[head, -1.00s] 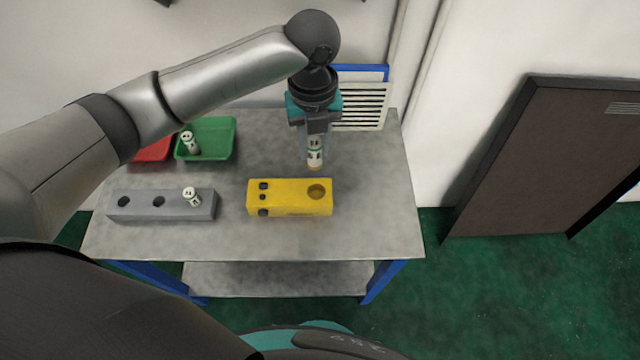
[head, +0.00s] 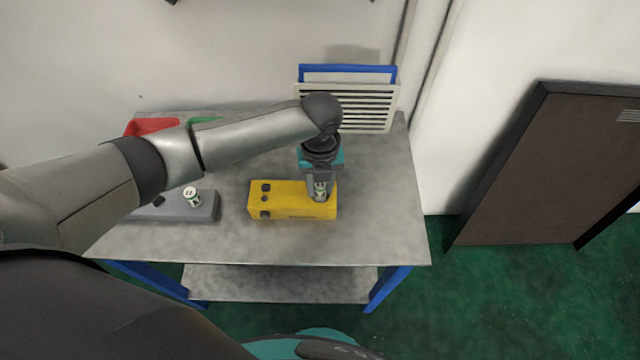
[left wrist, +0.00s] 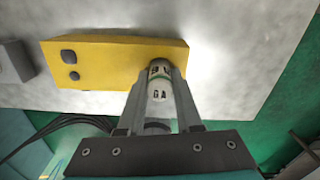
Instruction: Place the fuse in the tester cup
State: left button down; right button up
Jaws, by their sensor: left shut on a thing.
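The yellow tester block (head: 285,201) sits on the grey table, with small dark buttons or holes on its left side. My left gripper (head: 320,196) is shut on a white fuse with green markings (head: 320,188), over the right end of the block where the cup is. In the left wrist view the fuse (left wrist: 160,85) stands between the two fingers, its far end at the yellow block (left wrist: 115,62). The cup is hidden behind the fuse and fingers, so I cannot tell how deep the fuse sits in it. My right gripper is not in view.
A grey holder (head: 205,209) stands left of the tester with another fuse (head: 191,196) upright in it. A red tray (head: 150,126) and a green tray (head: 203,120) lie behind my arm. A slatted panel (head: 362,108) stands at the back. The table's right side is clear.

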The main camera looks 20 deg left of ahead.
pick_arm(q)
jog(key=c, duration=0.6)
grip_release()
jog(key=shift+f, duration=0.1)
notch_tip(320, 180, up, 11)
jog(key=shift+r+p, duration=0.2)
jog(key=shift+p, duration=0.75)
jog(key=shift+r, duration=0.45)
